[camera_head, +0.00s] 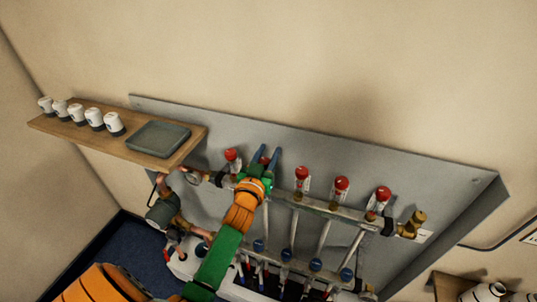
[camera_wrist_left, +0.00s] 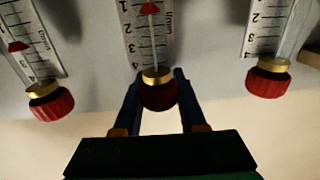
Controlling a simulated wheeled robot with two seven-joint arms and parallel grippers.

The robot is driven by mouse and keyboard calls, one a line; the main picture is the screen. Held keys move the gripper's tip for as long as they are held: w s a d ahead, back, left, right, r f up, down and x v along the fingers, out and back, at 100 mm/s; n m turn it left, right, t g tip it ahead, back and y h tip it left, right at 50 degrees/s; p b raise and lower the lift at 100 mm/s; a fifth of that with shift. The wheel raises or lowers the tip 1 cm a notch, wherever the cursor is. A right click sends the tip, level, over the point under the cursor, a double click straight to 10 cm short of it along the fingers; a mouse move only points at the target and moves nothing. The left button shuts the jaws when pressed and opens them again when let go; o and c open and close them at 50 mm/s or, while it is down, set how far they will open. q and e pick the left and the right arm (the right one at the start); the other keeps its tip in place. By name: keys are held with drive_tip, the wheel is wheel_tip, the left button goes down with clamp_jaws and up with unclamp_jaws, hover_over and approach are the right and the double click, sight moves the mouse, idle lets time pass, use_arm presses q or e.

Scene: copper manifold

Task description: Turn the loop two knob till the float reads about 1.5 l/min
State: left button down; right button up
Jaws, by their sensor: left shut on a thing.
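My left gripper (camera_head: 264,157) reaches up to the manifold and is shut on the second red knob from the left, the loop two knob. In the left wrist view the dark red knob (camera_wrist_left: 160,95) sits between the two blue fingers, under a brass collar (camera_wrist_left: 157,75). Above it is a clear flow tube with an l/min scale (camera_wrist_left: 136,35). Its red float (camera_wrist_left: 149,9) shows near the top edge, close to the 1 mark; the exact reading is hard to tell. My right gripper is not in view.
Neighbouring red knobs stand close on both sides, one to the left (camera_head: 231,155) and one to the right (camera_head: 302,173). A wooden shelf (camera_head: 90,138) with white cups and a grey tray (camera_head: 158,139) juts out at left. A brass fitting (camera_head: 412,224) ends the manifold at right.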

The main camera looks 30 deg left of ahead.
use_arm(q)
drive_tip(key=shift+r, duration=0.1)
drive_tip(key=shift+c, duration=2.3)
unclamp_jaws()
drive_tip(key=shift+w, duration=0.1)
drive_tip(key=b+v, duration=0.1)
drive_tip(key=v, duration=0.6)
